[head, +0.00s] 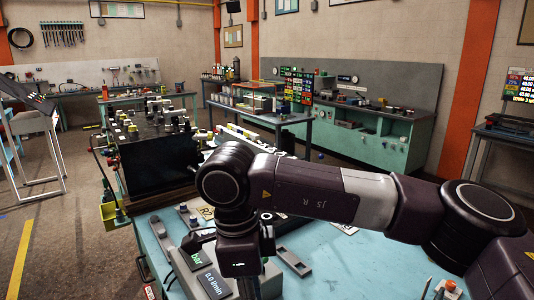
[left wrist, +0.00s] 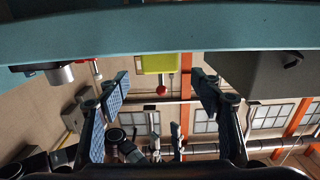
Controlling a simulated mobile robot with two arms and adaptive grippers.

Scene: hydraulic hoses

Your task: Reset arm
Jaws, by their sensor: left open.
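In the left wrist view my left gripper (left wrist: 160,80) is open. Its two blue-padded fingers stand wide apart with nothing between them. The room appears upside down there, and a teal table edge (left wrist: 200,27) crosses the top of the picture, beyond the fingertips. My left arm does not show in the head view. In the head view my right arm comes in from the right and bends down over the teal workbench (head: 150,243). My right gripper (head: 245,268) is at its lower end, pointing down. Its fingers are too hidden to tell their opening.
A dark hydraulic unit (head: 158,165) with valves stands on the bench, left of my right arm. A display unit reading bar and l/min (head: 213,281) lies close to my right gripper. A yellow-green box (left wrist: 160,62) hangs at the table edge. Floor at left is mostly open.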

